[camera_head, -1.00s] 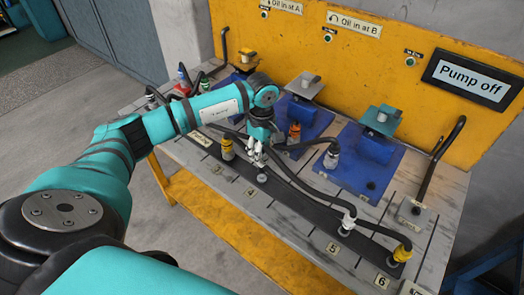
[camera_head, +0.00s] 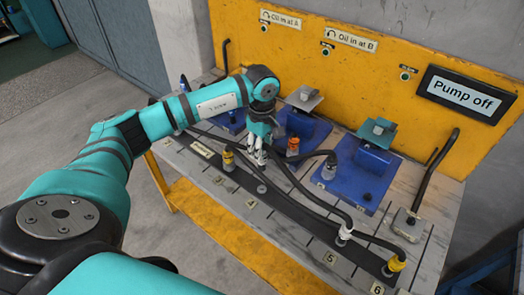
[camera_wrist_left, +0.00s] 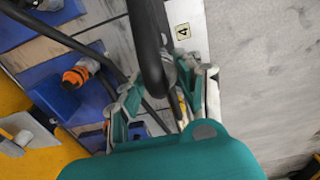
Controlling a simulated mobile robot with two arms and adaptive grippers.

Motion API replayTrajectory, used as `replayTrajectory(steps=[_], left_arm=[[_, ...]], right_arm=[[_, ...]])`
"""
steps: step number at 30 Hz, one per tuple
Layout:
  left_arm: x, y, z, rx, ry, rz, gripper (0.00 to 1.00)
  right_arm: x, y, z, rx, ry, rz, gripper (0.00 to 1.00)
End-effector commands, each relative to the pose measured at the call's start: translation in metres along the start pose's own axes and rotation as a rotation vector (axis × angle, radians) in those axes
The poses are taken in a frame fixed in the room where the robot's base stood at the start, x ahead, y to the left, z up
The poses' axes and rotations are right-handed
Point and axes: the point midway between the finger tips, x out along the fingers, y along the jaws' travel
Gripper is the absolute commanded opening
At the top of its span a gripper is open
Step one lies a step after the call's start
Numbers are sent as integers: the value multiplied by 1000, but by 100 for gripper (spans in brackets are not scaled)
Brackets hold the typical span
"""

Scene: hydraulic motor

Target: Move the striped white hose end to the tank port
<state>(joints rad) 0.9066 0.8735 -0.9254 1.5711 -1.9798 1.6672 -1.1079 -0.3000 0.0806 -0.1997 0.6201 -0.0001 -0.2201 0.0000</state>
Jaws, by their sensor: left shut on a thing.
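My left gripper (camera_head: 258,158) hangs over the bench near its middle, pointing down, between the yellow-collared and orange-collared hose ends. In the left wrist view its fingers (camera_wrist_left: 170,88) are closed around the end of a black hose (camera_wrist_left: 149,48). The fingers mostly hide this held end, and I cannot make out its stripes. Another white hose end (camera_head: 345,233) stands on the strip by label 5. A grey-white hose end (camera_head: 329,169) stands on the right blue plate. I cannot tell which fitting is the tank port. My right gripper is not in view.
A yellow hose end (camera_head: 397,264) stands by label 6, and another yellow one (camera_head: 228,159) stands left of the gripper. An orange fitting (camera_head: 292,147) is close on its right. Black hoses cross the bench. A grey block with a pipe (camera_head: 409,222) stands at the right.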

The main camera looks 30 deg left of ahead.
Motion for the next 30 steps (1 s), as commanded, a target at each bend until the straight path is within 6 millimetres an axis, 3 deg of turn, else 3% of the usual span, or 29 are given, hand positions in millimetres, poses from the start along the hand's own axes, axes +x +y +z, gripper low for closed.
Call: replayTrajectory(steps=[4, 15, 30], left_arm=[[-17, 0, 0, -1, 1, 1, 0], [-17, 1, 3, 0, -1, 1, 0], [-16, 30, 74, 3, -3, 3, 0]], right_arm=[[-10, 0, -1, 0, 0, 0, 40], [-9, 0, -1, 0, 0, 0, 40], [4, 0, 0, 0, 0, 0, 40]])
